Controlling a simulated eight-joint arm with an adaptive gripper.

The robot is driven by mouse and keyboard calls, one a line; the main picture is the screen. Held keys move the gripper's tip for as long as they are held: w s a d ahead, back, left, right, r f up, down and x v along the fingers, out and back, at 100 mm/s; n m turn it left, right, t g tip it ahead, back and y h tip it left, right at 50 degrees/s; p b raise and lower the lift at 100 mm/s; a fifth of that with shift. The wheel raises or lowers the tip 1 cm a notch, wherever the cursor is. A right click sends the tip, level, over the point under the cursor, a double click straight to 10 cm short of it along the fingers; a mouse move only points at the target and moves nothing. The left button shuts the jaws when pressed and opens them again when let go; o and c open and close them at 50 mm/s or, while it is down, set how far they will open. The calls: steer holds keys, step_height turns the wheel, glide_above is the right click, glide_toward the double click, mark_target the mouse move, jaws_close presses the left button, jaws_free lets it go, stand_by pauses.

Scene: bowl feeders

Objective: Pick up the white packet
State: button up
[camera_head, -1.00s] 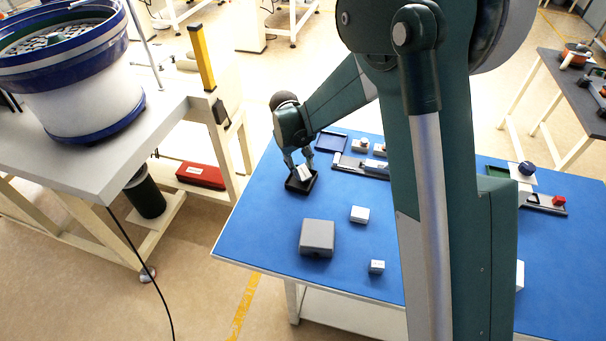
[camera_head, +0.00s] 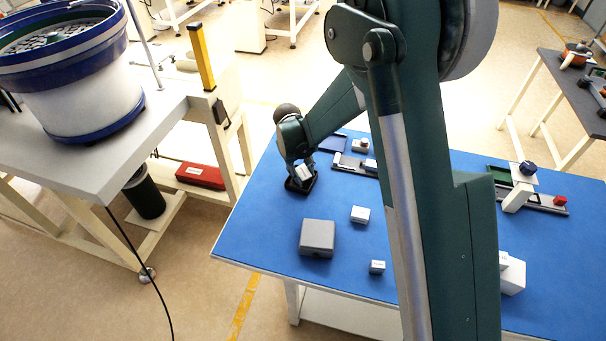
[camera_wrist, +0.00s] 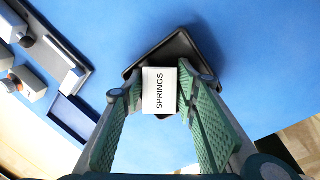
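The white packet (camera_wrist: 160,90), marked SPRINGS, sits between the two fingers of my gripper (camera_wrist: 160,84) in the wrist view. It also shows in the head view (camera_head: 303,172), tilted, at the small black tray (camera_head: 289,186). The tray lies behind and around the packet in the wrist view (camera_wrist: 132,73). The green finger pads stand along the packet's left and right sides, very close to it. I cannot tell whether they press on it. In the head view my gripper (camera_head: 301,172) is low over the tray and partly hides it.
On the blue table (camera_head: 270,215) stand a grey box (camera_head: 317,238), a white box (camera_head: 360,214) and a smaller box (camera_head: 377,267). A dark blue tray (camera_head: 332,142) and a grey fixture (camera_head: 350,163) are behind my gripper. My arm hides the middle of the table.

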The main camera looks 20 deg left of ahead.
mark_target(304, 173)
steer(key=c, duration=0.6)
steer(key=shift+r, duration=0.1)
steer(key=shift+r+p, duration=0.55)
steer(key=shift+r, duration=4.35)
